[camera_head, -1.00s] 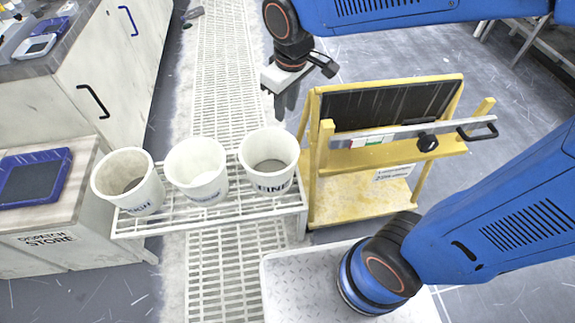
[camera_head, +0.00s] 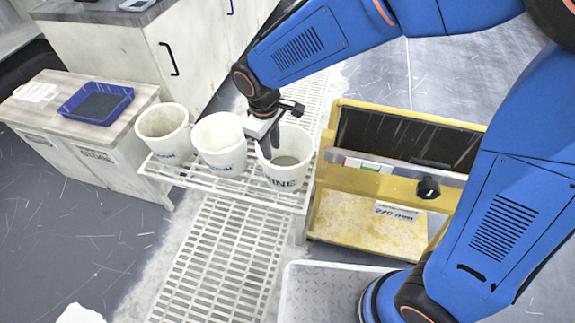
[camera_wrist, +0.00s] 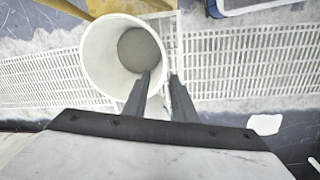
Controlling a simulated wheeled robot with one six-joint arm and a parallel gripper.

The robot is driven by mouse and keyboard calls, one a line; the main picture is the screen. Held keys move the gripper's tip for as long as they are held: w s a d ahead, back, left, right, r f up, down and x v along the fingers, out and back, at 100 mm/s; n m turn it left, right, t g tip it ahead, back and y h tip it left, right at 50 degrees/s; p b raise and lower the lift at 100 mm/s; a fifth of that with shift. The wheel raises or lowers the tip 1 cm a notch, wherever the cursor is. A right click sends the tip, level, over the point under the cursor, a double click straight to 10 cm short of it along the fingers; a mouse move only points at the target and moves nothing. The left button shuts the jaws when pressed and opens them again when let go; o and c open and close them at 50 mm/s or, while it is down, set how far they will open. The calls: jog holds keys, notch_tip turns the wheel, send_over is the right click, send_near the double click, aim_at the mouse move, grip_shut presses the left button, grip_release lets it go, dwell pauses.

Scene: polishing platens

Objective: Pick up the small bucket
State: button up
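Three white buckets stand upright in a row on a white wire rack (camera_head: 225,182). The right bucket (camera_head: 291,172), with dark lettering partly reading "INE", has grey contents at its bottom. The middle bucket (camera_head: 220,150) and left bucket (camera_head: 163,133) stand beside it. My gripper (camera_head: 265,156) points down at the left rim of the right bucket. In the wrist view, this bucket (camera_wrist: 100,58) lies under my gripper (camera_wrist: 160,75). One finger overlaps its opening and the other is outside the rim. The fingers are apart with the rim between them; contact is not clear.
A yellow stand (camera_head: 330,185) with a dark panel is close on the right of the rack. A low cabinet with a blue tray (camera_head: 97,104) is at left. A white counter (camera_head: 150,45) stands behind. White floor grating (camera_head: 215,260) lies in front.

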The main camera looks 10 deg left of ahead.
send_over(275, 177)
notch_tip(275, 177, down, 10)
jog(key=shift+w+r, duration=0.1)
jog(key=shift+r, duration=0.05)
notch_tip(275, 177, down, 4)
jog(key=shift+r, duration=0.15)
jog(key=shift+f, duration=0.8)
grip_shut()
